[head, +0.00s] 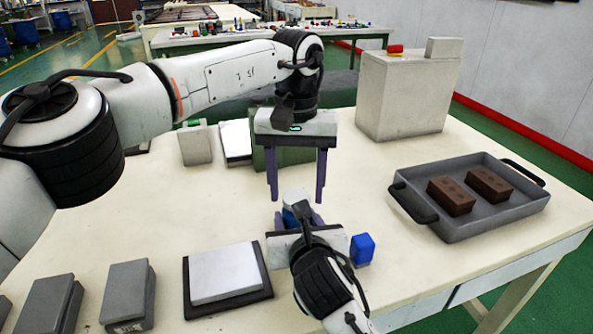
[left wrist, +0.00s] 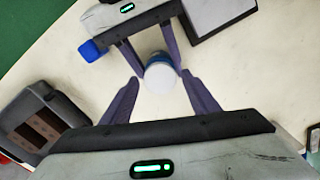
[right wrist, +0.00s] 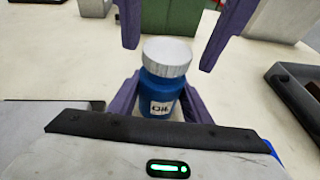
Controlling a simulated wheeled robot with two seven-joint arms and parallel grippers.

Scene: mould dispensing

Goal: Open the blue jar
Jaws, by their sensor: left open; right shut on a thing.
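The blue jar (right wrist: 160,95) stands upright on the table with a white lid (right wrist: 167,54) on top and a label on its front. In the head view the jar (head: 290,214) is partly hidden by my right gripper. My right gripper (head: 297,217) is shut on the jar's body from the near side; its fingers flank the jar in the right wrist view. My left gripper (head: 297,194) points down above the jar, open, with its fingertips apart. In the left wrist view the white lid (left wrist: 159,79) lies between and beyond the open fingers, not touched.
A blue block (head: 362,249) stands just right of my right gripper. A grey tray (head: 470,227) with two brown bricks is at the right. A white slab on a dark plate (head: 265,293) lies at the front. A large grey box (head: 403,95) stands at the back.

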